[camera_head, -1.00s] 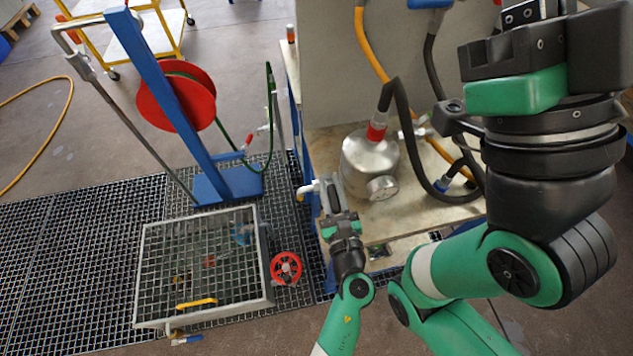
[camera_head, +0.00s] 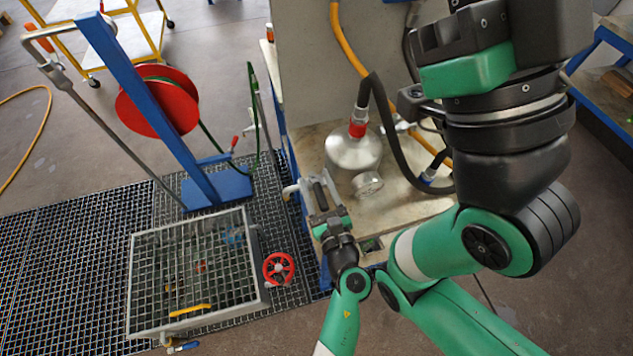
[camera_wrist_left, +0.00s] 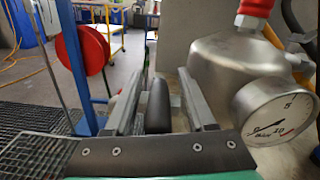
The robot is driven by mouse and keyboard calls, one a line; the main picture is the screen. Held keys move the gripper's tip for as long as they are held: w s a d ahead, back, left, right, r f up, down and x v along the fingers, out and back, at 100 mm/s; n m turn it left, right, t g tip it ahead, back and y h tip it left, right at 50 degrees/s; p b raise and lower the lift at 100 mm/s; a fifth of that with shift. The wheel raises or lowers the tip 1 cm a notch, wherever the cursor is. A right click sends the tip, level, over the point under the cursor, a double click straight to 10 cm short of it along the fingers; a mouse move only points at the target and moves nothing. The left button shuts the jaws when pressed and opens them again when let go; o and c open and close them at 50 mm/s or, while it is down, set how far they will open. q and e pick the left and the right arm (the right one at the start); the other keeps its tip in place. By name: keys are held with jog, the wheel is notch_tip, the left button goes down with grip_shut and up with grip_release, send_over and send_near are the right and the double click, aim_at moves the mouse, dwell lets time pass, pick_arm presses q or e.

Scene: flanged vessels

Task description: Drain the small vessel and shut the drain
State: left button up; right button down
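The small vessel (camera_head: 353,158) is a silver metal pot with a red-collared hose on top and a round gauge (camera_head: 367,184) on its side. In the left wrist view the vessel (camera_wrist_left: 225,65) and its gauge (camera_wrist_left: 272,110) are at the right. My left gripper (camera_head: 318,192) is just left of the vessel. Its fingers stand apart on both sides of a black grip (camera_wrist_left: 158,105), with gaps visible. A pale pipe end (camera_head: 291,189) shows beside the gripper. The drain's lever position is unclear. My right gripper (camera_head: 462,38) is large at the top; its fingertips are not clear.
A grated metal basin (camera_head: 140,285) stands at lower left, with a red handwheel (camera_head: 279,268) beside it. A blue post (camera_head: 135,90) carries a red hose reel (camera_head: 165,105). A black hose (camera_head: 392,135) arches at the vessel's right.

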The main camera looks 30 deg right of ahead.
pick_arm(q)
jog(key=shift+s+r, duration=0.1)
jog(key=shift+s, duration=0.05)
jog(key=s+a+p, duration=0.2)
jog(key=s+p, duration=0.3)
jog(key=s, duration=0.6)
jog(key=shift+a, duration=0.1)
